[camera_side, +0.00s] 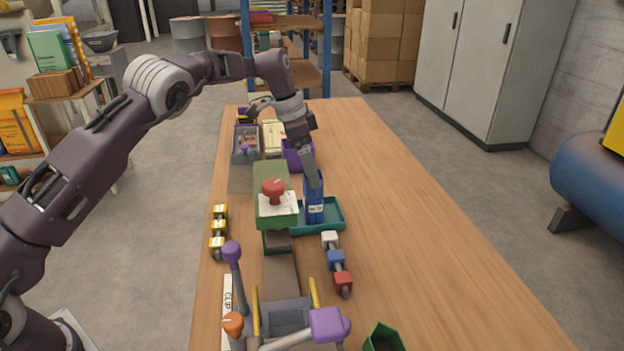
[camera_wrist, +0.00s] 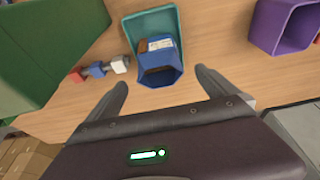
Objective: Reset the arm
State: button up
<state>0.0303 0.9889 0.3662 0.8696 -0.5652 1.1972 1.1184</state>
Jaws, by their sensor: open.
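My gripper (camera_side: 312,172) points down at the middle of the table, just above and behind a blue sack (camera_side: 314,205) with a white label. The sack stands upright in a green tray (camera_side: 335,222). In the wrist view my gripper (camera_wrist: 163,84) is open, its two fingers spread wide with nothing between the tips. The blue sack (camera_wrist: 158,62) with its dark open mouth lies just beyond them, inside the teal tray (camera_wrist: 150,20). No contact between fingers and sack shows.
A green machine with a red knob (camera_side: 273,190) stands left of the tray. Purple-knobbed levers (camera_side: 328,325) are in front. Small coloured blocks (camera_side: 336,258) and yellow ones (camera_side: 219,226) flank it. A purple bin (camera_side: 293,155) is behind. The table's right side (camera_side: 430,230) is clear.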

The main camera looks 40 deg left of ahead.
jog(key=s+r+n+t, duration=0.2)
jog(key=s+r+n, duration=0.3)
jog(key=s+r, duration=1.4)
jog(key=s+f+n+y, duration=0.1)
jog(key=s+f+n, duration=0.1)
jog(key=s, duration=1)
jog(key=s+d+f+n+t+y, duration=0.1)
jog(key=s+f, duration=0.3)
jog(key=s, duration=0.9)
jog(key=shift+s+f+n, duration=0.25)
jog(key=shift+n, duration=0.25)
jog(key=shift+d, duration=0.1)
